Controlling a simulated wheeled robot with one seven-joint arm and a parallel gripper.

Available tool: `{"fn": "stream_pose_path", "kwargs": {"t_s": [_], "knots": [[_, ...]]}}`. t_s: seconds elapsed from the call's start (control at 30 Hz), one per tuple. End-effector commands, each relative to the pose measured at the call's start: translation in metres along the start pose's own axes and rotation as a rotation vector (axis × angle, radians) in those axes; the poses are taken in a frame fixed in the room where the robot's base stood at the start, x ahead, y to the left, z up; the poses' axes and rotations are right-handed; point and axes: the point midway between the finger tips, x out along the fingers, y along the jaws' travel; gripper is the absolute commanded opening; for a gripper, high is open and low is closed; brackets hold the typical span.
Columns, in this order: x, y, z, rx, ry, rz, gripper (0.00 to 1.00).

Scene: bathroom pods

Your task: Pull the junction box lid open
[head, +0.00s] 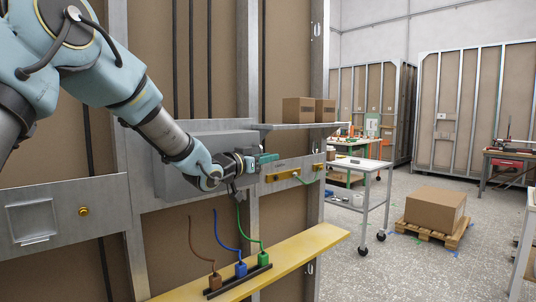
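The grey junction box (176,184) is mounted on the wall panel behind my arm. My forearm and wrist cover much of its front, so I cannot tell how far its lid is open. My gripper (252,170) is at the right side of the box, close in front of it. The fingertips are small and dark here. I cannot tell whether they touch the lid or whether they are open or shut.
A yellow ledge (310,248) below carries brown (214,281), blue (240,269) and green (264,258) connectors with upright wires. A shelf (290,126) with two cartons (298,110) juts out at upper right. A white table (362,164) and a carton on a pallet (434,208) stand on the right floor.

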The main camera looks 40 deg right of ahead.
Motion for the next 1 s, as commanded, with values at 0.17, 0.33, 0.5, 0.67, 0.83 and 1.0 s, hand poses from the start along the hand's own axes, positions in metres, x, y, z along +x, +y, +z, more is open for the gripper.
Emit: {"fn": "stream_pose_path", "kwargs": {"t_s": [0.17,0.33,0.5,0.67,0.83,1.0], "knots": [[0.0046,0.0,0.0006,0.0,-0.001,0.0,0.24],[0.0044,0.0,0.0007,0.0,-0.001,0.0,0.24],[0.0043,0.0,0.0006,0.0,-0.001,0.0,0.06],[0.0042,0.0,0.0005,0.0,0.0,0.0,0.0],[0.0042,0.0,0.0004,0.0,0.0,0.0,0.0],[0.0042,0.0,0.0004,0.0,0.0,0.0,0.0]]}}
